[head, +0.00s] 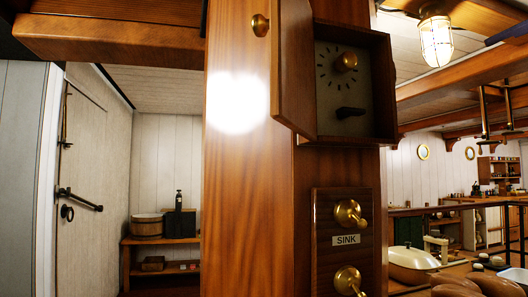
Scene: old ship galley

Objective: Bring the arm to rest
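Neither of my grippers shows in the head view, and I see no part of my arms that I can be sure of. A wooden post (235,190) stands close in front. On it a small wooden box (385,90) has its door (296,70) swung open to the left. Inside are a dial with a brass knob (346,61) and a black lever (350,112) lying about level. Below, a wooden panel (325,235) labelled SINK carries two brass taps (348,213) (348,281).
A low wooden beam (110,40) crosses at the upper left. Behind are a shelf (165,240) with a wooden tub (146,226) and a grey door (90,190). At the lower right, a cream lidded dish (413,258) and brown rounded things (500,284) crowd a surface.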

